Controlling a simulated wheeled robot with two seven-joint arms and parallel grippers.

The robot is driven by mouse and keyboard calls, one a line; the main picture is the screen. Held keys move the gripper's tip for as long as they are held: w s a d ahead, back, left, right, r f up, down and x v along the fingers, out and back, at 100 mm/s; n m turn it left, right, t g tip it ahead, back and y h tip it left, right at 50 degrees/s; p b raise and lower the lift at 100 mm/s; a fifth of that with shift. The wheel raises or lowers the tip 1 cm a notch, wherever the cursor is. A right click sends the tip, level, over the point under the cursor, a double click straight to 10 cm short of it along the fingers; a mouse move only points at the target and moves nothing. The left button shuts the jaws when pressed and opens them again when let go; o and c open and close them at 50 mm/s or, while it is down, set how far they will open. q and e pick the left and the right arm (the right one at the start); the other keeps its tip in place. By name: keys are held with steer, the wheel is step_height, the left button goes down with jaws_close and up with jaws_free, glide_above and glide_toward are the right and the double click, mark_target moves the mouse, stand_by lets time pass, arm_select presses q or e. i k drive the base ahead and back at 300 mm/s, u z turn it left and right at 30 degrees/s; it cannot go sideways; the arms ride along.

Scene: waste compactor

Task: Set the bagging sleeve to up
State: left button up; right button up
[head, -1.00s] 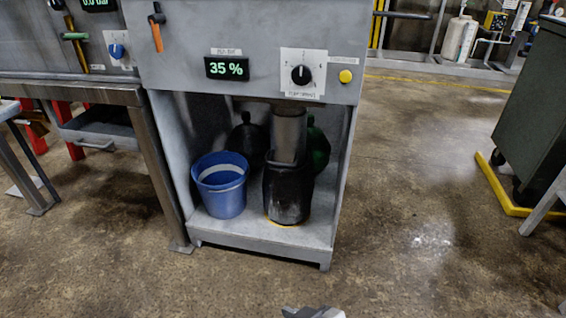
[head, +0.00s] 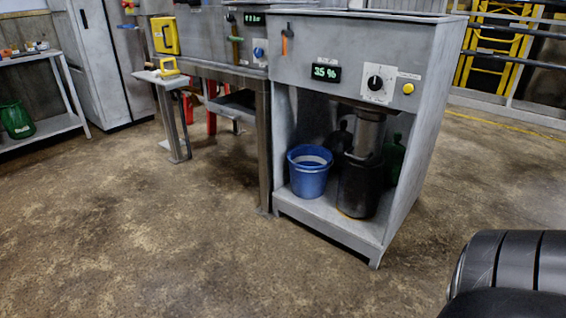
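A grey metal cylinder (head: 369,132), which looks like the bagging sleeve, hangs below the panel inside the open cabinet. Its lower end meets the top of a dark bag or bin (head: 358,187) on the cabinet floor. I cannot tell whether the two are joined. A black selector knob (head: 375,83) on a white plate and a yellow button (head: 408,88) are on the panel above; their labels are too small to read. Neither of my grippers is in view.
A blue bucket (head: 309,178) stands left of the dark bag in the cabinet (head: 330,227). Dark and green bags sit behind. A steel bench (head: 262,128) adjoins the cabinet on its left. The concrete floor in front is clear. A black rounded part, probably mine, fills the lower right.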

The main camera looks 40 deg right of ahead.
mark_target(366, 147)
steer(key=u, duration=0.35)
steer(key=i, duration=0.85)
steer(key=z, duration=1.05)
steer(key=i, duration=1.25)
steer(key=z, duration=1.55)
steer(key=i, duration=0.2)
steer(key=z, duration=0.05)
